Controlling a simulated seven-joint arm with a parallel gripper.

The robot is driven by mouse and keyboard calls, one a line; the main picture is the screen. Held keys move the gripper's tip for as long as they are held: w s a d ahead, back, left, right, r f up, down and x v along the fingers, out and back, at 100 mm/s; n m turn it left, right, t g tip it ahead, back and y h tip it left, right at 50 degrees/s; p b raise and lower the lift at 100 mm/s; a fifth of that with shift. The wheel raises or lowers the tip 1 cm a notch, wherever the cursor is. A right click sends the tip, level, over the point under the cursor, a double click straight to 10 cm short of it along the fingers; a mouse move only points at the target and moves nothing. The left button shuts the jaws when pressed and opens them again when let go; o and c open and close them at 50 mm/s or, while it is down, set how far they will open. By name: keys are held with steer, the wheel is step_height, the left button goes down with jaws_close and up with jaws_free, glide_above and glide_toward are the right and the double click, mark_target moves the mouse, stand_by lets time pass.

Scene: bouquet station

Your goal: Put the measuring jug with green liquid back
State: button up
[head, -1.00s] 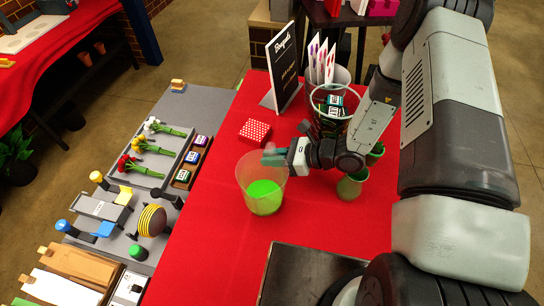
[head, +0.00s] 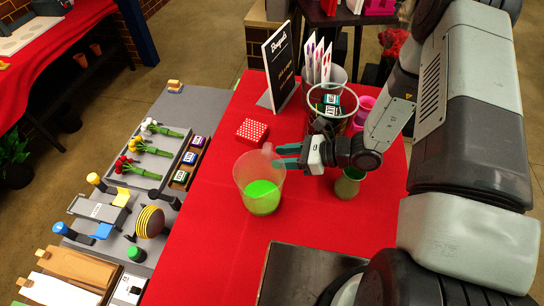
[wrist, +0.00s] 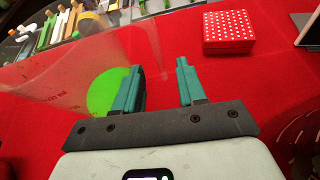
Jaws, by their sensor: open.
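The measuring jug (head: 258,180) is clear, with bright green liquid (head: 262,197) in its lower part. It stands upright on the red table cloth (head: 225,243). My gripper (head: 278,156) is at the jug's upper right side, by its rim and handle. In the wrist view my gripper (wrist: 156,82) has its two teal fingers spread apart, with red cloth showing between them. The green liquid (wrist: 108,92) shows behind and beside the left finger. The clear wall is faint there, so I cannot tell whether a finger touches the jug.
A red dotted box (head: 252,131) lies behind the jug. A green vase (head: 349,184) is right of the jug. A grey bench (head: 120,260) with flowers and tools is left.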

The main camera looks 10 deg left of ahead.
steer(key=shift+v, duration=1.65)
steer(key=s+d+r+n+g+h, duration=0.1)
steer(key=s+d+r+n+h, duration=0.15)
steer(key=r+n, duration=0.6)
steer(key=s+d+r+n+g+h, duration=0.1)
steer(key=s+r+n+h, duration=0.15)
steer(key=r, duration=1.15)
steer(key=s+d+r+n+t+h, duration=0.7)
steer(key=s+d+r, duration=0.4)
steer(key=r, duration=0.4)
steer(key=shift+s+n+h, duration=0.2)
steer(key=shift+n+h, duration=0.4)
steer(key=shift+h, duration=0.1)
